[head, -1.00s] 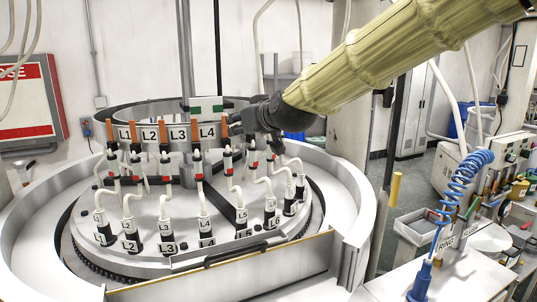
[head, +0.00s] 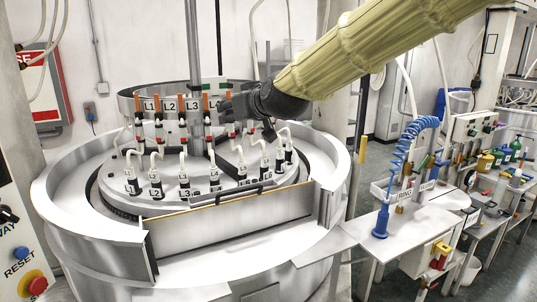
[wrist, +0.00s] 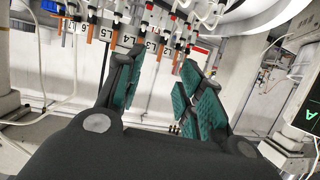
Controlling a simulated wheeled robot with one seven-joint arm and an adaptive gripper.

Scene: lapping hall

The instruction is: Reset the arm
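My arm, in a yellow-tan sleeve, reaches in from the upper right of the head view. My dark gripper (head: 226,106) is in front of the ring of labelled valves (head: 168,104), near the L4 label; I cannot tell from this view whether it touches anything. In the wrist view my gripper (wrist: 158,88) has its two teal-padded fingers apart, with nothing between them. Labelled hoses and orange-handled valves show beyond the fingers, upside down.
The round lapping machine (head: 95,225) with its raised metal wall fills the centre. A control panel with a RESET button (head: 21,254) and a red knob (head: 36,284) stands at left. A bench (head: 375,236) with a blue coiled hose (head: 408,150) is at right. Floor shows behind the bench.

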